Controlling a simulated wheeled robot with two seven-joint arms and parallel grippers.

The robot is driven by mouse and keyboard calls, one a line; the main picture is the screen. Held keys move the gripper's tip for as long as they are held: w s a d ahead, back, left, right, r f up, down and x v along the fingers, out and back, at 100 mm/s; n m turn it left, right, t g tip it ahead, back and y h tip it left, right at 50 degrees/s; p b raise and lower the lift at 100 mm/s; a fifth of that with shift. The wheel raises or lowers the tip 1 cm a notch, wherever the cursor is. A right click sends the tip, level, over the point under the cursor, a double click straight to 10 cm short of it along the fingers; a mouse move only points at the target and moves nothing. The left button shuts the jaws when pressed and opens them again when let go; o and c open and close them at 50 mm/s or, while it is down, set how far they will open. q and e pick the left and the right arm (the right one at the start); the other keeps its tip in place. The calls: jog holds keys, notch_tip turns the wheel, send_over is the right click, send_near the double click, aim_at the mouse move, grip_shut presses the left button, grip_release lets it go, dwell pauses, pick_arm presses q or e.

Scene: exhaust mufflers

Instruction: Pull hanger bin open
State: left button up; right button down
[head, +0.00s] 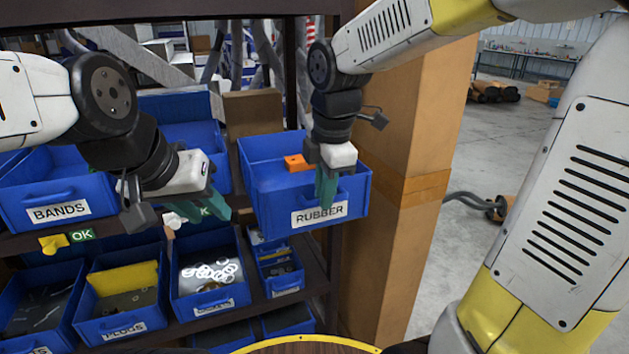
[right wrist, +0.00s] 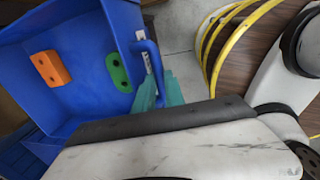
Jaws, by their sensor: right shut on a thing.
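The blue hanger bin (head: 262,205), labelled RUBBER, stands out in front of the upper shelf at the right end of its row. An orange rubber hanger (head: 297,162) lies inside. In the right wrist view, the bin (right wrist: 85,62) holds the orange hanger (right wrist: 51,68) and a green hanger (right wrist: 117,71). My right gripper (head: 326,192) is at the bin's front, its teal fingers (right wrist: 160,92) shut on the front handle (right wrist: 152,62). My left gripper (head: 218,207) is left of the bin, apart from it; its finger gap is unclear.
A blue BANDS bin (head: 45,212) is at the left on the same shelf. Several parts bins, including one with white rings (head: 207,285), sit on the shelf below. A tall cardboard box (head: 405,130) stands close on the right. Open floor lies beyond it.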

jog(key=shift+s+r, duration=0.1)
jog(key=shift+r, duration=0.05)
jog(key=c, duration=1.7)
grip_release()
notch_tip(320, 180, up, 8)
jog(key=s, duration=0.1)
jog(key=shift+s+d+f, duration=0.2)
jog(key=shift+s+d, duration=0.05)
jog(key=shift+d, duration=0.05)
jog(key=s+d+f+m+t, duration=0.2)
jog(key=s+d+m, duration=0.2)
jog(key=m, duration=0.6)
jog(key=s+d+f+m+t+y, duration=0.1)
jog(key=s+d+m, duration=0.3)
jog(key=m, duration=0.7)
jog(key=shift+f+t+y, duration=0.3)
jog(key=shift+f+t, duration=0.3)
jog(key=shift+f, duration=0.2)
